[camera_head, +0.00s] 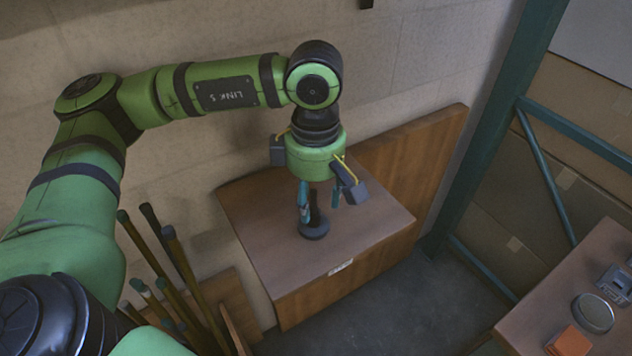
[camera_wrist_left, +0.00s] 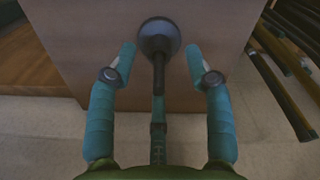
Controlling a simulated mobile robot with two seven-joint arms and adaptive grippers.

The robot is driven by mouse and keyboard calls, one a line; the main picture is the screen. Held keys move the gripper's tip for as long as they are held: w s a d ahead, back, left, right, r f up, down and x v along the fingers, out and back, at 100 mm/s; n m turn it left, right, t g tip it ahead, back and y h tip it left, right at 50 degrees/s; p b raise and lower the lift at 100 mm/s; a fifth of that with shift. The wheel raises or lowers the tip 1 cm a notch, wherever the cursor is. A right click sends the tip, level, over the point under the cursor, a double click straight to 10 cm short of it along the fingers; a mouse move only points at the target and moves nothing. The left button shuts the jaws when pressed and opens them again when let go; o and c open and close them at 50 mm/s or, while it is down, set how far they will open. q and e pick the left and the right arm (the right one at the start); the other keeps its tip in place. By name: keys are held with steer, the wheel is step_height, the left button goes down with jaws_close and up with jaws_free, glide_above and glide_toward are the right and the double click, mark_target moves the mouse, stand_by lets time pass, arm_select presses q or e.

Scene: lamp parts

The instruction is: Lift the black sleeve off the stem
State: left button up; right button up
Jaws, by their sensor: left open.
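A dark stem stands upright on a round dark base (camera_head: 314,230) on top of a wooden box. The black sleeve (camera_head: 314,204) shows as a dark upright piece above the base; I cannot tell where sleeve and stem divide. My left gripper (camera_head: 318,206) points down over it, with its teal fingers apart on either side. In the left wrist view, the open fingers (camera_wrist_left: 162,62) flank the dark shaft (camera_wrist_left: 158,78) without visibly touching it, and the base (camera_wrist_left: 160,38) lies beyond the tips. The upper end of the shaft is hard to make out near the palm. My right gripper is not visible.
The wooden box (camera_head: 350,250) stands by the wall, with a wooden board (camera_head: 425,165) behind it. Several upright rods (camera_head: 180,255) stand left of the box. A table (camera_head: 540,300) at lower right holds an orange block (camera_head: 569,342) and a round tin (camera_head: 593,313). A teal frame (camera_head: 497,115) rises at right.

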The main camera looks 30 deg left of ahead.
mark_target(315, 212)
arm_select(q)
steer(key=f, duration=0.2)
steer(key=shift+w+a+f+p, duration=0.15)
steer(key=shift+w+f+p, duration=0.1)
steer(key=shift+f+p, duration=0.15)
steer(key=shift+s+f, duration=0.1)
steer(key=shift+f, duration=0.95)
jaws_close()
steer(key=c, duration=0.8)
jaws_free()
steer(key=shift+c, duration=0.2)
jaws_close()
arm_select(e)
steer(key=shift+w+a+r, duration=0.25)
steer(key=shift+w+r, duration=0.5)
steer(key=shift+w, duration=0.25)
